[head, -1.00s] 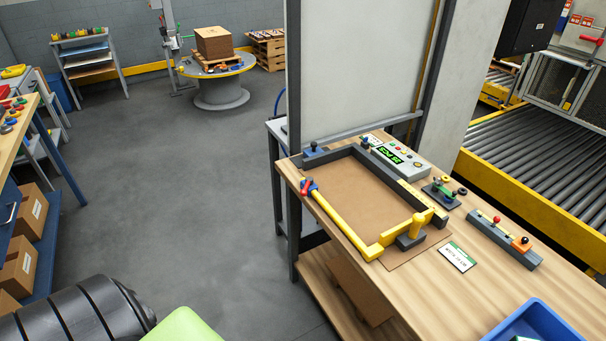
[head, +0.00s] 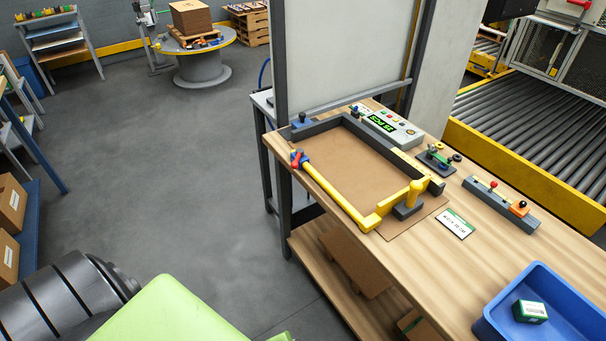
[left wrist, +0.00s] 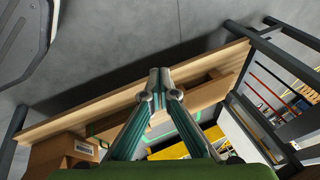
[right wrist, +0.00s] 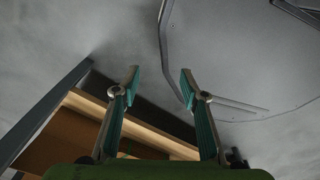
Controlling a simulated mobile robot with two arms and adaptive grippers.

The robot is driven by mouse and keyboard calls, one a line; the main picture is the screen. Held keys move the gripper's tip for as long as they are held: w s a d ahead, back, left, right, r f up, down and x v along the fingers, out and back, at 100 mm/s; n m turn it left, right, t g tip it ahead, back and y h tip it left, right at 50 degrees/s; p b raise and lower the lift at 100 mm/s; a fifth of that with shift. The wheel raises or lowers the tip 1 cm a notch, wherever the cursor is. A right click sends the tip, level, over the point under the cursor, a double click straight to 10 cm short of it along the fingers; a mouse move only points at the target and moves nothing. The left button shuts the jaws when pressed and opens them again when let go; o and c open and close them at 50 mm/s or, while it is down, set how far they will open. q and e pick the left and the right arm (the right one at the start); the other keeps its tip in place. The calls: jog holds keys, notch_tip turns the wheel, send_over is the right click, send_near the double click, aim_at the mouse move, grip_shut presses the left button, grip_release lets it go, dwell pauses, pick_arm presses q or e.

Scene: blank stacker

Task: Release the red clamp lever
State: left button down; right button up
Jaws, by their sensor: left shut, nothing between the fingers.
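A small red clamp lever (head: 296,157) sits by a blue block at the far left end of the yellow bar (head: 335,193), on the bench's left edge. The bar runs along a frame around a brown sheet (head: 355,165). The lever is too small to tell whether it is clamped. My left gripper (left wrist: 160,76) is shut and empty in the left wrist view, with a wooden bench edge behind it. My right gripper (right wrist: 160,74) is open and empty in the right wrist view, over grey floor and wooden shelving. Neither gripper's fingers show in the head view.
A counter box (head: 388,125), a grey block with a red knob (head: 491,185) and a blue bin (head: 482,325) holding a green-white box (head: 530,311) stand on the bench. A grey post and panel (head: 335,60) rise behind the frame. The floor left of the bench is clear.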

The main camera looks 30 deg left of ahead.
pick_arm(q)
jog(key=w+a+r+m+t+y+b, duration=0.1)
jog(key=w+a+r+t, duration=0.1)
jog(key=w+r, duration=0.5)
jog(key=w+a+r+m+t+y+b, duration=0.15)
jog(key=w+r, duration=0.35)
jog(key=w, duration=0.5)
jog(key=w+a+r+t+y+b, duration=0.1)
jog(key=w+a+r+y, duration=0.1)
jog(key=r, duration=0.7)
jog(key=w+a+r+t+y+b, duration=0.1)
jog(key=w+r, duration=0.4)
jog(key=r, duration=0.5)
jog(key=w+a+r+t+y+b, duration=0.1)
jog(key=w+a+r+t+y, duration=0.1)
jog(key=r, duration=0.8)
jog(key=shift+w+a+n+t+y, duration=0.35)
jog(key=shift+w+t+y, duration=0.3)
jog(key=shift+t+y, duration=0.1)
pick_arm(e)
notch_tip(320, 180, down, 7)
jog(key=shift+w+a, duration=0.2)
jog(key=shift+a, duration=0.1)
pick_arm(q)
jog(key=shift+r, duration=0.1)
pick_arm(e)
jog(key=shift+d, duration=0.1)
